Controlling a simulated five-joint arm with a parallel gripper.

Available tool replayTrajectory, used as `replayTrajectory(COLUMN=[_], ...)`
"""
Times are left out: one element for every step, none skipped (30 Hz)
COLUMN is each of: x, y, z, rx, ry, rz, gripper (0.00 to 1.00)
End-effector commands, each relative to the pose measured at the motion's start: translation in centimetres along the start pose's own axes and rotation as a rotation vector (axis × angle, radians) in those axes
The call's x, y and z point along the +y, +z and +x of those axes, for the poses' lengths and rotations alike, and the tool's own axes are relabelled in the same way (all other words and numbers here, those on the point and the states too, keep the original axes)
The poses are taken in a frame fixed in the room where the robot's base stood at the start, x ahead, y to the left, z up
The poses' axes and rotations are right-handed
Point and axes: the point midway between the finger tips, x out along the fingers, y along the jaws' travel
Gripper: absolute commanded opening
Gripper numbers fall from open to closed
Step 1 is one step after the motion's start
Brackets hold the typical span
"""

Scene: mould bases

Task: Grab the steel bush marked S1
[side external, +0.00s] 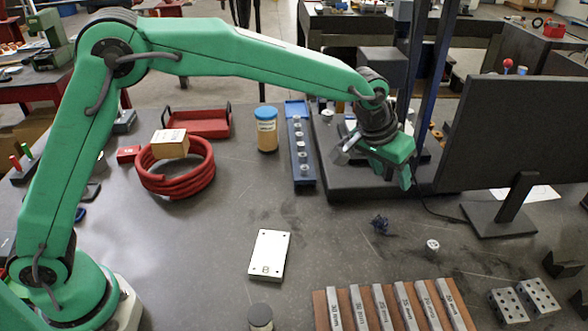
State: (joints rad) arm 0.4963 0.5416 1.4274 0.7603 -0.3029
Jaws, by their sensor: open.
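A small steel bush (432,246) stands alone on the dark table, right of centre, with a dark mark on its top too small to read. Several similar steel bushes stand in a row in a long blue rack (297,108); their marks are not readable, so I cannot tell which bush is S1. My gripper (374,168) is open, above the table between the blue rack and the monitor, up and left of the lone bush. Nothing shows between its fingers. A light mould plate (270,254) with corner holes lies on the table at centre.
A wooden rack of marked steel bars (395,308) lies at the front, with drilled blocks (538,297) to its right. A dark monitor (515,135) stands at right. A red hose coil (177,183) and blue-lidded jar (267,130) are at left.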

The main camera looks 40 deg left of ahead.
Motion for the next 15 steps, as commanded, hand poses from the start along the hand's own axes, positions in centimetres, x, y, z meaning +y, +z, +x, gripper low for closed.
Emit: replayTrajectory(x=[1.1,1.7,2.5,3.1,3.7,4.4,5.0,5.5,6.1,6.5,6.9,7.3,7.6,7.8,8.1], y=[0.0,-0.1,-0.1,-0.1,-0.1,-0.1,0.0,0.1,0.2,0.2,0.3,0.4,0.5,0.6,0.6], z=[1.6,2.3,3.4,4.1,4.9,5.9,6.6,7.3,8.2,8.7,9.2,9.8,10.2,10.5,10.8], rx=[-0.008,-0.009,-0.013,-0.015,-0.017,-0.021,-0.022,-0.025,-0.028,-0.028,-0.03,-0.031,-0.032,-0.033,-0.033], ry=[0.005,0.008,0.011,0.014,0.017,0.02,0.023,0.025,0.028,0.03,0.031,0.034,0.035,0.036,0.037], rz=[0.008,0.011,0.013,0.016,0.019,0.022,0.025,0.027,0.029,0.03,0.032,0.035,0.036,0.037,0.037], gripper=[0.53,0.53,0.53,0.53,0.53,0.53,0.53,0.53,0.53,0.53,0.53,0.53,0.53,0.53,0.53])
